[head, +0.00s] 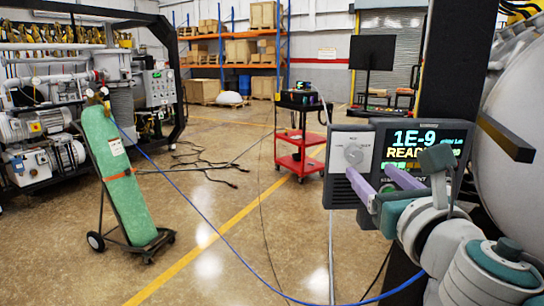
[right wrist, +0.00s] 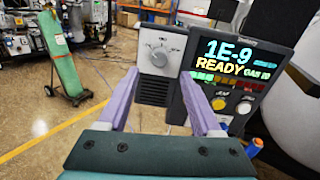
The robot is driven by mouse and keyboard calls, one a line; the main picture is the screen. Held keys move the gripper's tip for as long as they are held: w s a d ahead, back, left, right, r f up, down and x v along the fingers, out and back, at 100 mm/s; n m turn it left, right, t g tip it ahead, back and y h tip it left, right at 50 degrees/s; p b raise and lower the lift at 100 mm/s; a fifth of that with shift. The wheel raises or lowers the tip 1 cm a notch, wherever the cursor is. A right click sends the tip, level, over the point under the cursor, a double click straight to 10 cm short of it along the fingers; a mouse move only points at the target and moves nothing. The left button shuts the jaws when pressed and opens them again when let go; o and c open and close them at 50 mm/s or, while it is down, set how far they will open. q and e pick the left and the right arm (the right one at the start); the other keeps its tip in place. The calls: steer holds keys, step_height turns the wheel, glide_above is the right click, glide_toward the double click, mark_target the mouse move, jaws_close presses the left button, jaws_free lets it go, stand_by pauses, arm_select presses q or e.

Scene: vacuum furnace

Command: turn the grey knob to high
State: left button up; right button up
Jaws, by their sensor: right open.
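The grey knob (head: 353,153) is a round dial on a light grey plate at the left of the control panel. It also shows in the right wrist view (right wrist: 159,55), with small marks around it that are too small to read. My right gripper (head: 370,169) is open, with its two purple fingers pointing at the panel. In the right wrist view the fingertips (right wrist: 160,76) stand to either side and a little below the knob, apart from it. Nothing is between them. My left gripper is not in view.
Right of the knob is a display (head: 424,144) reading 1E-9 and READY, with buttons (right wrist: 231,105) below it. A dark post (head: 457,60) and a large pale vessel (head: 515,110) stand behind. A green cylinder (head: 116,165) and a red cart (head: 300,150) stand farther left.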

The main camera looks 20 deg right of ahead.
mark_target(356, 158)
steer(key=b+x, duration=0.1)
steer(key=x, duration=0.5)
steer(key=shift+w+d, duration=0.15)
steer(key=shift+w, duration=0.25)
jaws_close()
